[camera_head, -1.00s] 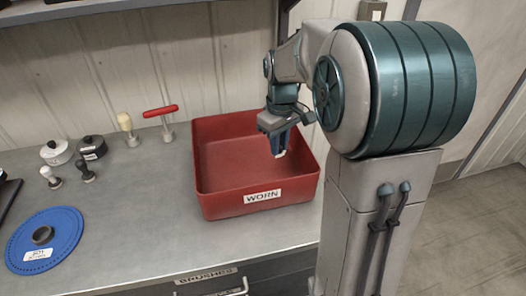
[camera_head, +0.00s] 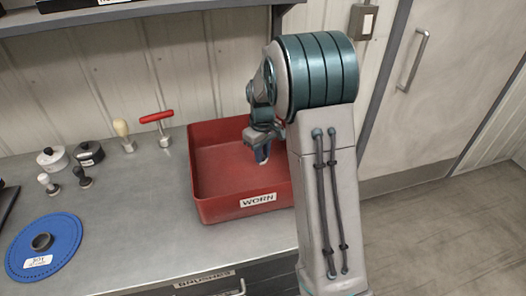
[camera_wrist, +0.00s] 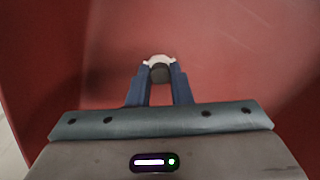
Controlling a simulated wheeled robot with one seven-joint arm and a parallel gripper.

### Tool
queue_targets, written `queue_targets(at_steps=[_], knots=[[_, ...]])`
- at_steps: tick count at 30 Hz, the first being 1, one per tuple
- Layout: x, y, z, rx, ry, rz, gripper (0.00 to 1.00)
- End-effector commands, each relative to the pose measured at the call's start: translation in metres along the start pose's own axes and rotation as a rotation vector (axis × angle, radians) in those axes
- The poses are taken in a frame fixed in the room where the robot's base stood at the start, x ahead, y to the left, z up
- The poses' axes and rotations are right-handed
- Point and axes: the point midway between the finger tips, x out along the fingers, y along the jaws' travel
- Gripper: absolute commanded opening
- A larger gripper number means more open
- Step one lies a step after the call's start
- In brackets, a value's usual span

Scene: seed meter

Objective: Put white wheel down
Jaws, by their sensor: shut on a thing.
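My gripper (camera_wrist: 160,84) is shut on the white wheel (camera_wrist: 157,58), whose white rim shows between and just past the blue fingertips in the wrist view, with a dark round part below it. In the head view my gripper (camera_head: 262,157) points down over the right part of the red bin (camera_head: 225,209), which is labelled WORN. The wheel cannot be made out in the head view. The wrist view shows red bin surface behind the wheel. I cannot tell whether the wheel touches the bin.
The grey bench (camera_head: 130,215) holds a blue disc (camera_head: 66,236) with a tag, two small pots (camera_head: 52,158), two small knobbed tools (camera_head: 82,176), a wooden-handled tool (camera_head: 123,134) and a red T-handle (camera_head: 157,116). The bench between disc and bin is clear.

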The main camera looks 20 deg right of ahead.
Motion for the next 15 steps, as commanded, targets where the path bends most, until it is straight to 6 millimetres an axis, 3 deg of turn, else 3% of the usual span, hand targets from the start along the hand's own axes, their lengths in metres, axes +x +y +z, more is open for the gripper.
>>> queue_targets(at_steps=[8, 9, 11, 15], knots=[[0.0033, -0.0001, 0.0, -0.001, 0.0, 0.0, 0.0], [0.0036, -0.0001, -0.0001, -0.001, 0.0, 0.0, 0.21], [0.0025, -0.0001, -0.0001, -0.001, 0.0, 0.0, 0.38], [0.0025, -0.0001, 0.0, -0.001, 0.0, 0.0, 0.4]])
